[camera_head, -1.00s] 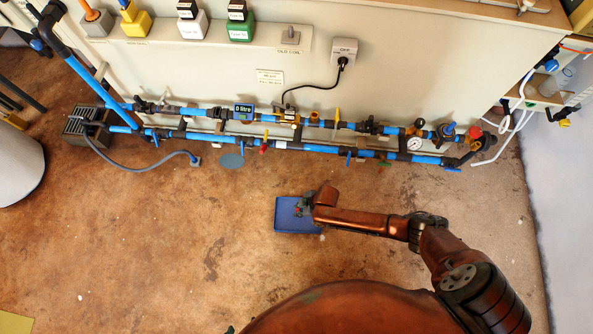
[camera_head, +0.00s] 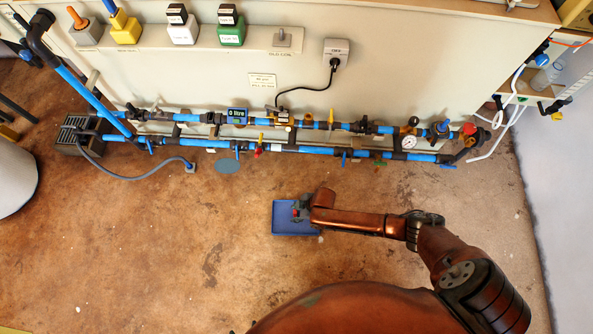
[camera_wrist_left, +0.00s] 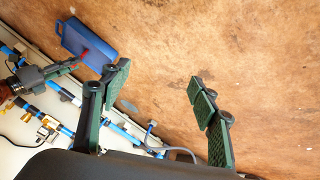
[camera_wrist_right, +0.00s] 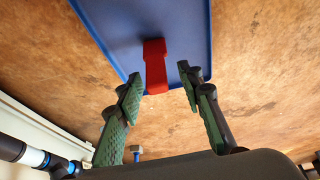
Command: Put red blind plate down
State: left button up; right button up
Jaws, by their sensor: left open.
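The red blind plate (camera_wrist_right: 155,66) is a narrow red piece at the blue tray in the right wrist view. A small bit of red shows in the head view (camera_head: 296,213) and the left wrist view (camera_wrist_left: 88,58). The blue tray (camera_head: 283,226) lies on the floor. My right gripper (camera_wrist_right: 161,82) is over the tray with its fingers apart, one on each side of the plate's near end. The plate's contact with the tray floor is unclear. My left gripper (camera_wrist_left: 160,78) is open and empty, off to the side of the tray.
Blue pipework (camera_head: 310,151) with valves and a gauge (camera_head: 409,142) runs along the wall panel behind the tray. A grey cable (camera_head: 140,178) and a dark grated box (camera_head: 75,133) are at left. Open brown floor surrounds the tray.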

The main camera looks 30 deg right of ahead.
jog(key=shift+r, duration=0.25)
jog(key=p+v, duration=0.1)
jog(key=v, duration=0.1)
jog(key=p+v, duration=0.2)
jog(key=shift+w+d+r, duration=0.1)
jog(key=shift+w+r, duration=0.05)
jog(key=shift+r, duration=0.25)
pick_arm(q)
jog(key=s+a+r+g+y+p, duration=0.2)
jog(key=s+a+r+g, duration=0.3)
jog(key=s+a+r, duration=0.3)
notch_tip(320, 180, up, 4)
jog(key=shift+s+g+p, duration=0.3)
jog(key=shift+s+p, duration=0.6)
jog(key=shift+s, duration=0.35)
pick_arm(e)
jog(key=v, duration=0.7)
jog(key=shift+s, duration=0.25)
